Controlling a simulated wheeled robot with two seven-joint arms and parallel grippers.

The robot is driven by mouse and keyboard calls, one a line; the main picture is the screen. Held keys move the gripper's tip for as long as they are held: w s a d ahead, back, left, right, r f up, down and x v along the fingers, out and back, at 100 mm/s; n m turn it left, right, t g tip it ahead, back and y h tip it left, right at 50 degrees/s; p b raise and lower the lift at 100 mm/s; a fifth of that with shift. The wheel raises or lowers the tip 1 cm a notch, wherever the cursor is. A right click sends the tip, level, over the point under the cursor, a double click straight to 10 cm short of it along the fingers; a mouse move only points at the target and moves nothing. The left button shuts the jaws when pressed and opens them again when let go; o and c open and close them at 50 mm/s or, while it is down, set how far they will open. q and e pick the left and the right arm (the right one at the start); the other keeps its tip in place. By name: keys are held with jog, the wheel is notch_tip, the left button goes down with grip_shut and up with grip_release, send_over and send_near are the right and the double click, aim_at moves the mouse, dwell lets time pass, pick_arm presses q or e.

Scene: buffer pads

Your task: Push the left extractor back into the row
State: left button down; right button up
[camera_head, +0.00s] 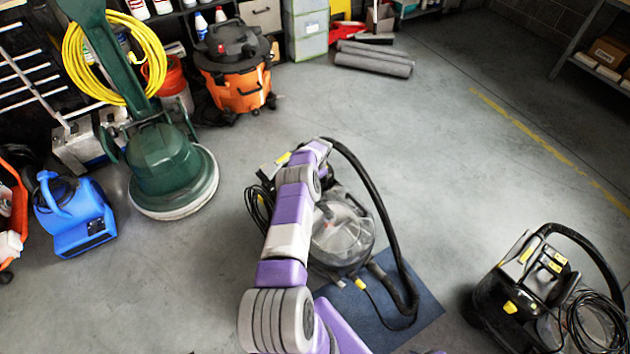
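The left extractor (345,240), with a clear round tank, black hose and coiled cord, stands in the middle of the view, at the far left part of a dark blue mat (420,318). My purple and grey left arm reaches up from the bottom across its left side and hides part of it. The arm's far end lies over the extractor's top near its handle. The fingers cannot be made out, so I cannot tell whether they touch it. My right gripper is out of view. A second, black extractor (500,300) stands at the lower right.
A green floor machine (165,165) with a yellow cord, an orange vacuum (236,80) and a blue blower (75,212) stand at the left. Grey rolls (375,60) lie at the back. The grey floor between the left extractor and the back is clear.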

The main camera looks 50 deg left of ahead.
pick_arm(q)
jog(key=shift+a, duration=0.4)
jog(key=shift+w, duration=0.1)
jog(key=c, duration=0.9)
grip_release()
jog(key=shift+r, duration=0.1)
jog(key=r+p, duration=0.2)
jog(key=r, duration=0.1)
jog(key=d+r+p, duration=0.1)
jog(key=r+p, duration=0.1)
jog(key=r, duration=0.1)
jog(key=shift+d+r, duration=0.1)
jog(key=shift+r, duration=0.1)
jog(key=shift+d+r+p, duration=0.15)
jog(key=shift+r+p, duration=0.2)
jog(key=shift+r, duration=0.1)
